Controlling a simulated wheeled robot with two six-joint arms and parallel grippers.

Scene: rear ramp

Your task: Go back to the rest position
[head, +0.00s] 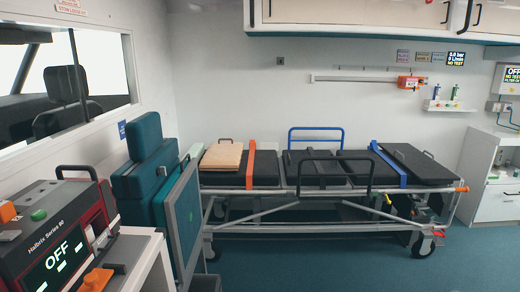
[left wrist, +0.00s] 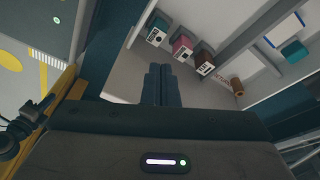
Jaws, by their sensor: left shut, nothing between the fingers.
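My left gripper (left wrist: 165,84) shows in the left wrist view as two dark fingers side by side. They touch along their length and hold nothing. Behind the fingertips is a pale grey surface; I cannot tell how far away it is. Neither gripper nor arm appears in the head view. My right gripper is not in either view.
In the head view, a stretcher (head: 330,182) stands by the back wall. A teal folding seat (head: 145,165) and a red-black device (head: 60,235) reading OFF are at left. Blue floor (head: 330,265) is clear in front.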

